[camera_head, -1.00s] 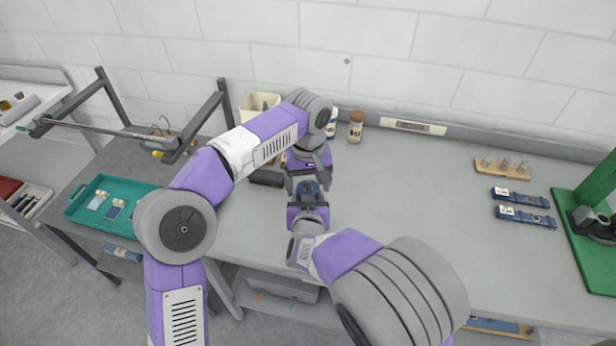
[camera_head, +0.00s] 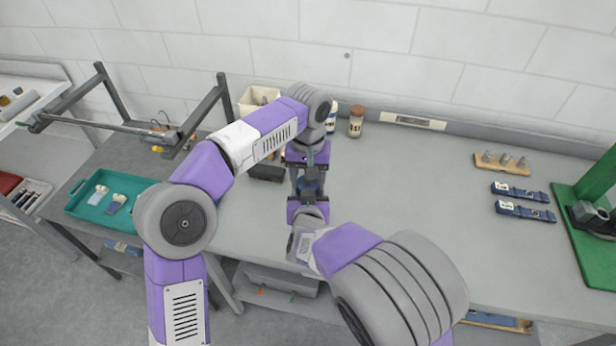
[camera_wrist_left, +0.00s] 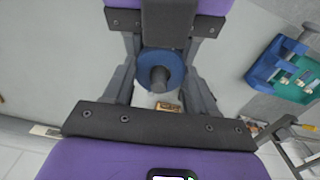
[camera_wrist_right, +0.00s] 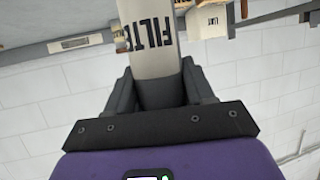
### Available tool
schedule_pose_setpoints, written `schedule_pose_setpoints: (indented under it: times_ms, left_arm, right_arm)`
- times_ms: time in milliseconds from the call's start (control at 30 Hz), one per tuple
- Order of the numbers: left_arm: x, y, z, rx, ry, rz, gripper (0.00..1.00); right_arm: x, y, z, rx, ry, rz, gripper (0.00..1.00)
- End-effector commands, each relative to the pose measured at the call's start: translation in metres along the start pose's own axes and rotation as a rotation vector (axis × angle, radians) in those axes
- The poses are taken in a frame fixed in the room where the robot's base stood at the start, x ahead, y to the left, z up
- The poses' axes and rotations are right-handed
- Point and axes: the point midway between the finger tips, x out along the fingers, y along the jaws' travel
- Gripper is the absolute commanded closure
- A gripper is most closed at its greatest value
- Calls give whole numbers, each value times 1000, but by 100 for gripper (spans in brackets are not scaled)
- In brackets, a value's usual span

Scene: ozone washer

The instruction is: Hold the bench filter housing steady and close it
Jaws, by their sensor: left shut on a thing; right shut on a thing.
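The filter housing is a pale cylinder with black "FILT…" lettering, seen in the right wrist view (camera_wrist_right: 148,40). My right gripper (camera_wrist_right: 155,92) is shut around it. A round blue cap with a grey knob (camera_wrist_left: 160,74) shows in the left wrist view, between the fingers of my left gripper (camera_wrist_left: 160,85), which is shut on it. In the head view my left gripper (camera_head: 308,172) meets my right gripper (camera_head: 308,196) above the bench, with the blue cap (camera_head: 310,187) between them. The arms and fingers hide most of the housing, and whether the cap is fully seated cannot be told.
A dark block (camera_head: 267,172) and a cream bin (camera_head: 258,98) are beside the left arm. Capped bottles (camera_head: 356,123) stand by the wall. A teal tray (camera_head: 80,205) is at left. Blue items (camera_head: 522,200) and a green stand (camera_head: 588,245) are at right. The middle-right bench is clear.

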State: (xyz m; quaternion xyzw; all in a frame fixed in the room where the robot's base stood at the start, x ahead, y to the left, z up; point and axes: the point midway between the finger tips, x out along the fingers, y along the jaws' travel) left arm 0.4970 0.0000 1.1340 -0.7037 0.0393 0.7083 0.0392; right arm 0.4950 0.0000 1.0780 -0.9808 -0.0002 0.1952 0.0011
Motion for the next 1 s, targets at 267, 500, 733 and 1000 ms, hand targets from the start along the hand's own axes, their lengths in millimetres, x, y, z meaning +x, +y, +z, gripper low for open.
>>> schedule_pose_setpoints:
  times_ms: [267, 500, 733, 1000]
  left_arm:
    - [0, 0, 0, 20, -1, -3, 80]
    - [0, 0, 0, 18, -1, -2, 18]
    - [-1, 0, 0, 16, 0, -2, 18]
    - [-34, 0, -1, 15, 3, -1, 18]
  right_arm:
    - [0, 0, -1, -3, 2, 0, 100]
    - [0, 0, -1, -2, 2, 0, 100]
    - [0, 0, -1, -1, 2, 0, 100]
    - [0, 0, -1, -1, 2, 0, 100]
